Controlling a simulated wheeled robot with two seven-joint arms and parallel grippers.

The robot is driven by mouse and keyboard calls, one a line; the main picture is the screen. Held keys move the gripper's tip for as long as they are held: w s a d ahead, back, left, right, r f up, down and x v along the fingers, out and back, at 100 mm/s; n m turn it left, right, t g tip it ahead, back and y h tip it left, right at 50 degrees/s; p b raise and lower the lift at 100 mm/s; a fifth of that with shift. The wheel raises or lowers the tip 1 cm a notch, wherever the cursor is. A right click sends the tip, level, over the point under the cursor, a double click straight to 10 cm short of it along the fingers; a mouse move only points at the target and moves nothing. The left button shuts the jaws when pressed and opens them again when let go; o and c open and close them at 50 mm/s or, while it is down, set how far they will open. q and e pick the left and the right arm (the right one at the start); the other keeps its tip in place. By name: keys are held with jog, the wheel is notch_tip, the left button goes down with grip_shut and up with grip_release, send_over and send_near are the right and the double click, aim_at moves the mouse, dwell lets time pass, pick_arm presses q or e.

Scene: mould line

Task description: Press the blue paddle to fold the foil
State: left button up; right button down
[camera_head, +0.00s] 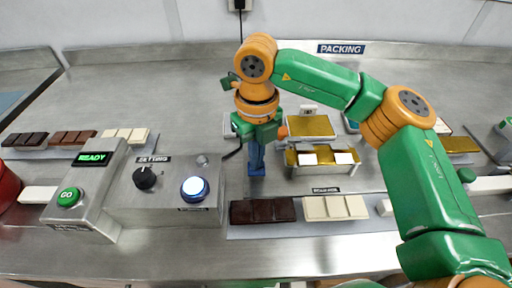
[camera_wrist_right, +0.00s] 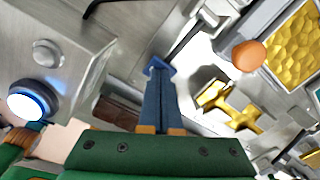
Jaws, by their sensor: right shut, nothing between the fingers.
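My right gripper (camera_head: 257,165) points down left of the foil fixture, its blue fingers shut and empty. In the right wrist view its fingers (camera_wrist_right: 160,85) lie side by side. A brighter blue piece, which looks like the blue paddle (camera_head: 257,172), shows right at the fingertips; it also shows in the wrist view (camera_wrist_right: 157,65). Most of it is hidden, and I cannot tell whether the fingers touch it. The gold foil (camera_head: 320,169) lies in the fixture with two white pieces on it, its edges standing up. My left gripper is not in view.
An orange knob (camera_wrist_right: 249,55) stands beside the fixture. Left are the control box with a lit blue-ringed button (camera_head: 195,189), a black dial (camera_head: 145,178) and a green GO button (camera_head: 69,197). Dark (camera_head: 263,211) and white bars (camera_head: 335,207) lie in front.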

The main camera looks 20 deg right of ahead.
notch_tip(320, 180, up, 10)
jog(key=p, duration=0.7)
jog(key=shift+f, duration=0.15)
jog(key=shift+w+p, duration=0.1)
jog(key=shift+p, duration=0.25)
